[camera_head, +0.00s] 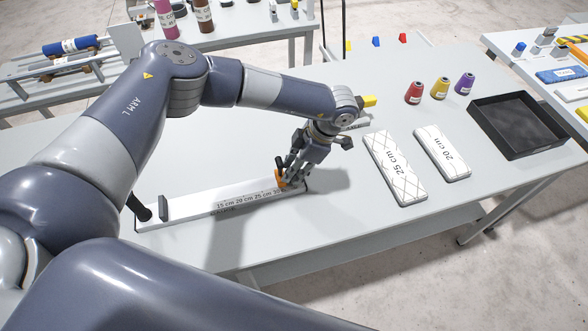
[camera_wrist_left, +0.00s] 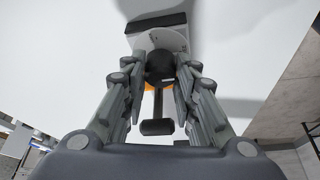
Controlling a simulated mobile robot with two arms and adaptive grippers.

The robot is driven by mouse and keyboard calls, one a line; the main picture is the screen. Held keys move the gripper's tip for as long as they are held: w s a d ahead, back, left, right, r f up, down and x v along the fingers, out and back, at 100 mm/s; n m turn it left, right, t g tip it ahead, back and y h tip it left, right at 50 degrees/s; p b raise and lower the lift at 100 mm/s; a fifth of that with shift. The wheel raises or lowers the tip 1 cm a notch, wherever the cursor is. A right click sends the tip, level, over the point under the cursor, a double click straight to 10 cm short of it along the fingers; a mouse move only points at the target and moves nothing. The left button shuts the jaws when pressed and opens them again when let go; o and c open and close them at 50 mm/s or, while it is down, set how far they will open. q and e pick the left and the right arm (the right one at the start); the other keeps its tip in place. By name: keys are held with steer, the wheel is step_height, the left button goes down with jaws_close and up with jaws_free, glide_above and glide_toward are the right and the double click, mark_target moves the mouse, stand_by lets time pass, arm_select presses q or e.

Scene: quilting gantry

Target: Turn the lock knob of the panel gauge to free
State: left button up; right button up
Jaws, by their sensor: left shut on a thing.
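The panel gauge (camera_head: 195,203) is a long white bar lying on the grey table, marked 15, 20, 25 and 30 cm. A dark upright block (camera_head: 163,208) stands near its left end. An orange part (camera_head: 280,184) sits near its right end, by the 30 mark. My left gripper (camera_head: 287,175) points down there. In the left wrist view its fingers are closed on the sides of a round black lock knob (camera_wrist_left: 160,67), with orange showing just below it. A black T-shaped bar (camera_wrist_left: 157,127) extends from the knob between the fingers. My right gripper is not in view.
Two white quilted panels marked 25 cm (camera_head: 395,165) and 20 cm (camera_head: 442,151) lie to the right. Several thread cones, one yellow (camera_head: 440,88), stand behind them. A black tray (camera_head: 520,125) is at the table's right end. The table is clear just around the gauge.

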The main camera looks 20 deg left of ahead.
arm_select(q)
steer(key=o, duration=1)
steer(key=shift+o, duration=0.2)
steer(key=v, duration=1.2)
